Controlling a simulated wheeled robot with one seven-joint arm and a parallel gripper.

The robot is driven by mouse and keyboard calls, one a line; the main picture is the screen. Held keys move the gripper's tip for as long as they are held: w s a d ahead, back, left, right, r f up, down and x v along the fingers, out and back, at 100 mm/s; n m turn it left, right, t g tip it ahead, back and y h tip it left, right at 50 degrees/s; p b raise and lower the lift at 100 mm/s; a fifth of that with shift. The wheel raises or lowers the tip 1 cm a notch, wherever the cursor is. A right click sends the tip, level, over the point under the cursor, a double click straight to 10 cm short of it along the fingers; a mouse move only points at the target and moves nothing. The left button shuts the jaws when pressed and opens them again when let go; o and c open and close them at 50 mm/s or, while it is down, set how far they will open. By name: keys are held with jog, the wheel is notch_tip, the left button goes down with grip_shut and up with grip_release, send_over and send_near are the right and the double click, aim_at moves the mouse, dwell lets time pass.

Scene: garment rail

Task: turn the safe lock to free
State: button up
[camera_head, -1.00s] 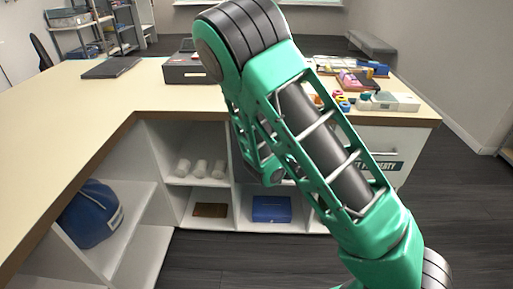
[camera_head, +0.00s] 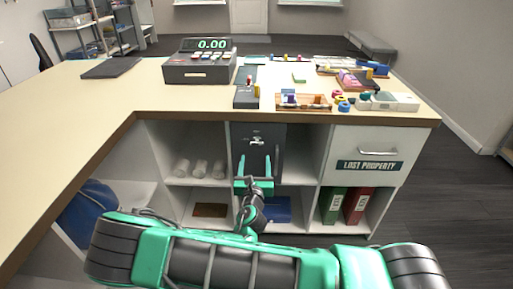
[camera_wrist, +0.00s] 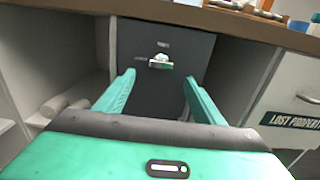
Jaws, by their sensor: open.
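The safe (camera_head: 279,146) is a dark grey box in the upper middle compartment under the counter. Its lock (camera_head: 257,141) is a small silvery piece on the door, and it also shows in the wrist view (camera_wrist: 160,62). I cannot tell which way the lock is turned. My gripper (camera_head: 255,180) is in front of the safe door, below the lock in the head view. In the wrist view my gripper (camera_wrist: 158,82) is open and empty, its two green fingers spread to either side, with the lock between and beyond their tips. The fingers look apart from the lock.
The counter edge (camera_wrist: 220,22) overhangs the safe. A lost property drawer (camera_head: 369,155) is to the right, red and green binders (camera_head: 346,205) below it. White rolled items (camera_head: 200,168) are in the left compartment. A cash register (camera_head: 200,67) stands on the counter.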

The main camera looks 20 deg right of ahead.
aim_at(257, 144)
jog(key=x, duration=1)
jog(key=c, duration=1)
